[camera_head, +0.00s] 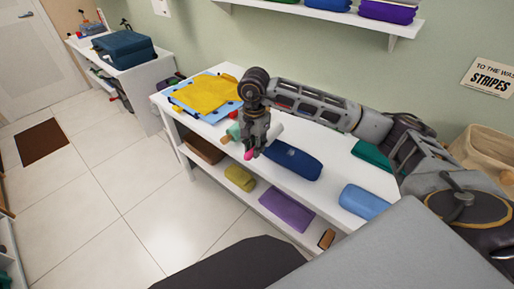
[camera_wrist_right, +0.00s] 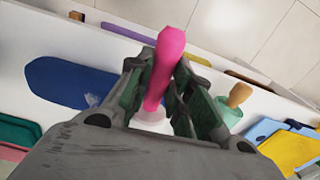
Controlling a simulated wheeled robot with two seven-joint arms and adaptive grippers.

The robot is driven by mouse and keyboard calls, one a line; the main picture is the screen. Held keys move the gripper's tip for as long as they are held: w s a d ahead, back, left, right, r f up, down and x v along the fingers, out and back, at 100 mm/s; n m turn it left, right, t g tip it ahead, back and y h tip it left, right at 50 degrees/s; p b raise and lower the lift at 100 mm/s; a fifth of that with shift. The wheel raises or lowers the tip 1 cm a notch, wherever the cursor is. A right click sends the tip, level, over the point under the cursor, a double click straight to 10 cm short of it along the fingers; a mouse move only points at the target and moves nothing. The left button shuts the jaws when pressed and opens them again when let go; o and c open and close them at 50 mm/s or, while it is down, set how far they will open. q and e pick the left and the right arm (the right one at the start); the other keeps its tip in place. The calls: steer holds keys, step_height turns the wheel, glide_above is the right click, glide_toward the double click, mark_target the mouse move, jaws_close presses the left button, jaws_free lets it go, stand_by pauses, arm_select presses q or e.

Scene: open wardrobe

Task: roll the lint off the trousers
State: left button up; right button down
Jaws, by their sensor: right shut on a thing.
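My right gripper (camera_head: 256,146) is shut on the pink handle (camera_head: 249,155) of a lint roller, above the white bench top. In the right wrist view the pink handle (camera_wrist_right: 168,58) stands up between the fingers (camera_wrist_right: 160,90), with a pale roller part (camera_wrist_right: 150,114) partly hidden below. A dark blue folded garment (camera_head: 294,160), perhaps the trousers, lies on the bench just right of the gripper. In the wrist view this garment (camera_wrist_right: 72,84) carries a small greyish patch. I cannot tell whether the roller touches it. My left gripper is not in view.
A yellow cloth (camera_head: 206,94) lies on a light blue board (camera_head: 178,97) at the bench's left. A blue roll (camera_head: 366,202) lies nearer. A lower shelf holds purple (camera_head: 286,208) and yellow (camera_head: 240,178) items.

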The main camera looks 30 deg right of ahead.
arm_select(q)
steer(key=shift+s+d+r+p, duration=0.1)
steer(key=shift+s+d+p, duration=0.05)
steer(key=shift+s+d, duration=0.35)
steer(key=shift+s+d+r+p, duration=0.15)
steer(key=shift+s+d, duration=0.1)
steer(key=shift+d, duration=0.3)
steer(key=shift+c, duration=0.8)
arm_select(e)
steer(key=shift+r, duration=0.55)
steer(key=shift+r+p, duration=0.3)
steer(key=shift+r, duration=0.25)
steer(key=shift+a+r+p, duration=0.1)
steer(key=shift+r+p, duration=0.2)
steer(key=shift+r, duration=0.3)
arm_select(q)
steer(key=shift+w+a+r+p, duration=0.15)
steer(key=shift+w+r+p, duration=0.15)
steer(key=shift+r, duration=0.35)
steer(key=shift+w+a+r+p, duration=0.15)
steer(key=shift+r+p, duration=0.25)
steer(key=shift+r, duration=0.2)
arm_select(e)
steer(key=shift+r, duration=1.45)
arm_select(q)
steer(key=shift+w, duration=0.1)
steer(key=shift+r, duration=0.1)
arm_select(e)
steer(key=shift+r, duration=0.1)
